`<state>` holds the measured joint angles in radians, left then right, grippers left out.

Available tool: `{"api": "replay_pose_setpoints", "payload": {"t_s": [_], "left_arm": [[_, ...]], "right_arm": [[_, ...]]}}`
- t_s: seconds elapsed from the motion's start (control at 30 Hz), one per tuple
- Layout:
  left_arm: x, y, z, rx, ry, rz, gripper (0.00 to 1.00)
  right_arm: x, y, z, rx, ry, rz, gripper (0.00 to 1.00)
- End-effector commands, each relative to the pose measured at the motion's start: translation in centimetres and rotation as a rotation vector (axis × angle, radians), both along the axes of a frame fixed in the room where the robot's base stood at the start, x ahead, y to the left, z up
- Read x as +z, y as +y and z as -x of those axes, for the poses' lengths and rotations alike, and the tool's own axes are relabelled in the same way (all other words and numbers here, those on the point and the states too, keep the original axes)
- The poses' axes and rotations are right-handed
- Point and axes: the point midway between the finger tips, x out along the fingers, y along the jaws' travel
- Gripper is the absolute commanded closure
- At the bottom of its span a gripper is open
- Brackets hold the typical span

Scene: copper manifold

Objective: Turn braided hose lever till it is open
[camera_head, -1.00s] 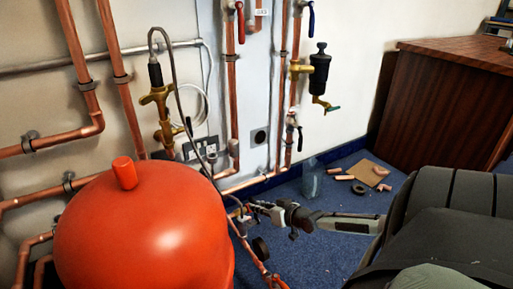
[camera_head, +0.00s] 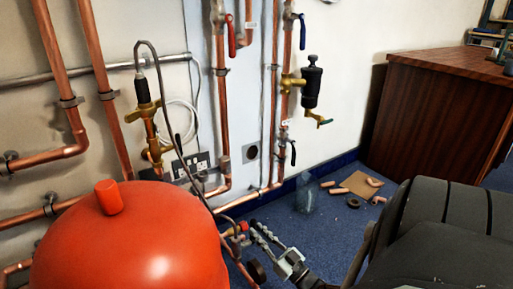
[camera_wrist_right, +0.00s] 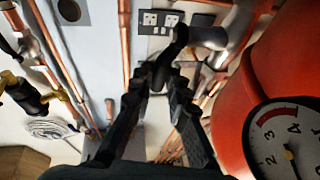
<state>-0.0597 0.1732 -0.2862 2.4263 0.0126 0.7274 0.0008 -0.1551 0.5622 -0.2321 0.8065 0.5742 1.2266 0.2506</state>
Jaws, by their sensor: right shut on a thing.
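The braided hose (camera_head: 180,130) loops up from the brass fitting at the left and runs down behind the red tank to low pipework beside my right gripper (camera_head: 256,232). In the right wrist view, a dark curved lever (camera_wrist_right: 174,46) stands between the fingertips of my right gripper (camera_wrist_right: 162,82), and the fingers are shut on it. A silver pipe fitting (camera_wrist_right: 212,38) is close beside it. In the head view the lever is too small to tell apart from the fingertips. My left gripper is not in view.
The red tank (camera_head: 130,245) stands close to the left of my right gripper; a dial gauge (camera_wrist_right: 285,145) shows in the wrist view. Copper pipes (camera_head: 222,100) and valves line the wall. A clear bottle (camera_head: 307,195) and loose pieces lie on the blue floor, before a wooden cabinet (camera_head: 420,120).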

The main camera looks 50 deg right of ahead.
Motion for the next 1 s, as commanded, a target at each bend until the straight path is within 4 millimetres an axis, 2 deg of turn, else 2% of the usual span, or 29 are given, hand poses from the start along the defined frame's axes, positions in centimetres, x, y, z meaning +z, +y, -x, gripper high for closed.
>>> {"api": "replay_pose_setpoints", "payload": {"t_s": [0.3,0.83,0.87,1.0], "left_arm": [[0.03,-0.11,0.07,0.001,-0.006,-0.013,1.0],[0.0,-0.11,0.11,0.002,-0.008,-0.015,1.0],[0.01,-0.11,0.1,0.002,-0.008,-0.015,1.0],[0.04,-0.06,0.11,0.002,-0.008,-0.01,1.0]], "right_arm": [[-0.2,0.22,0.22,0.001,-0.084,0.026,1.0],[-0.11,0.21,0.3,0.002,-0.101,0.031,1.0],[-0.1,0.21,0.31,0.002,-0.101,0.031,0.81],[-0.12,0.17,0.32,0.0,-0.1,0.032,0.63]]}}
